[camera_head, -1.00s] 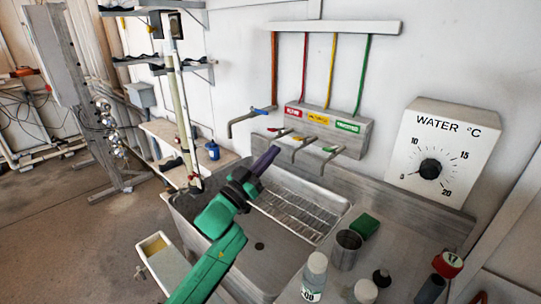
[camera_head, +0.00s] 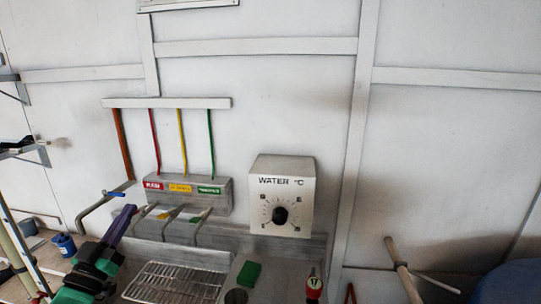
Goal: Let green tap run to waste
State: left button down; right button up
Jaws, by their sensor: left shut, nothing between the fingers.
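The green tap (camera_head: 200,217) is the rightmost of several spouts on a grey wall box, under a green label (camera_head: 209,190) and a green pipe (camera_head: 211,145). The yellow tap (camera_head: 172,214) and the red tap (camera_head: 145,212) stand to its left. My left gripper (camera_head: 130,210) has purple fingers, shut with nothing in them. Its tip shows close to the red tap and below the blue-handled pipe; I cannot tell whether it touches either. It is apart from the green tap. The sink (camera_head: 130,292) is below, partly cut off. My right gripper is out of view.
A water temperature dial box (camera_head: 290,180) is right of the taps. A wire rack (camera_head: 175,283) lies in the sink. A green block (camera_head: 249,274) and a red-topped item (camera_head: 314,287) are on the counter. A blue cup (camera_head: 62,244) is at left. A pale rod (camera_head: 402,270) is at right.

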aim_at(196, 220)
jog(key=k+j, duration=0.1)
jog(key=k, duration=0.4)
jog(key=k+j, duration=0.1)
jog(key=k, duration=0.4)
